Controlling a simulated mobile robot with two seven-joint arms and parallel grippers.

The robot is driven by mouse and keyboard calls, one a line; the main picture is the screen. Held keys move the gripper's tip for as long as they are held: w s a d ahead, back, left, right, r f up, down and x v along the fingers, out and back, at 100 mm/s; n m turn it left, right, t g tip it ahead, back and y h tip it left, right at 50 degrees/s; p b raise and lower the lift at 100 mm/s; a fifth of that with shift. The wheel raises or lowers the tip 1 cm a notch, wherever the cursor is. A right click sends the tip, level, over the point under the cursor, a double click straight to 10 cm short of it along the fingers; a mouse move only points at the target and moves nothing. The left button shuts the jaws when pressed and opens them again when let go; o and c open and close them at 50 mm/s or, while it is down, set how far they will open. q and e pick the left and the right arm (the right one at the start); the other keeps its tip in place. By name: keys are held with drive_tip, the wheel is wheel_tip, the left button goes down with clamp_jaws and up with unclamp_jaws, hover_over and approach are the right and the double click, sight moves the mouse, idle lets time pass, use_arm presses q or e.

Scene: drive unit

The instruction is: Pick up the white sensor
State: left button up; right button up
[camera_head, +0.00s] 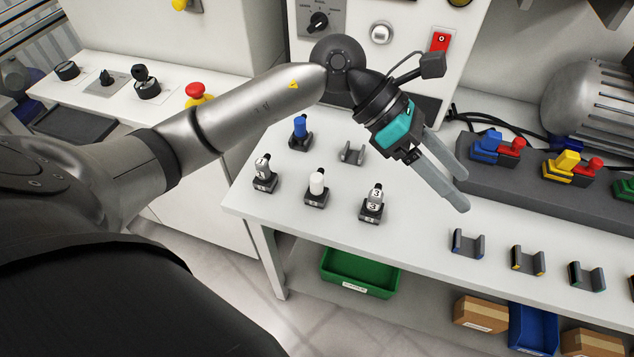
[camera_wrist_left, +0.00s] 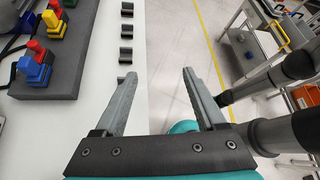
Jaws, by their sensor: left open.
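The white sensor (camera_head: 317,183) stands upright in a small dark holder on the table, between two numbered black-and-white pieces in similar holders. My left gripper (camera_head: 463,190) is open and empty above the table, to the right of the white sensor and apart from it. In the left wrist view, the open jaws (camera_wrist_left: 157,76) have nothing between them, and the white sensor does not show there.
A blue piece (camera_head: 300,131) stands in a holder behind the sensor, near an empty holder (camera_head: 351,153). A grey block (camera_head: 540,182) with coloured connectors lies right. Empty holders (camera_head: 467,243) line the front edge. A green bin (camera_head: 360,272) is below.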

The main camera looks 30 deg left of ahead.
use_arm(q)
drive_tip(key=w+a+f+m+y, duration=0.1)
drive_tip(key=a+f+y, duration=0.1)
drive_tip(key=a+y, duration=0.15)
drive_tip(key=w+a+f+y, duration=0.1)
drive_tip(key=a+f+y, duration=0.1)
drive_tip(key=a, duration=0.3)
drive_tip(key=y, duration=0.6)
hover_over(317, 177)
drive_tip(key=f, duration=0.8)
drive_tip(key=shift+w+d+f, duration=0.25)
drive_tip(key=shift+f, duration=0.05)
drive_tip(key=f, duration=0.4)
drive_tip(key=shift+s+a+f, duration=0.2)
drive_tip(key=shift+s+a, duration=0.1)
drive_tip(key=shift+f, duration=0.6)
drive_tip(key=shift+c, duration=0.4)
clamp_jaws()
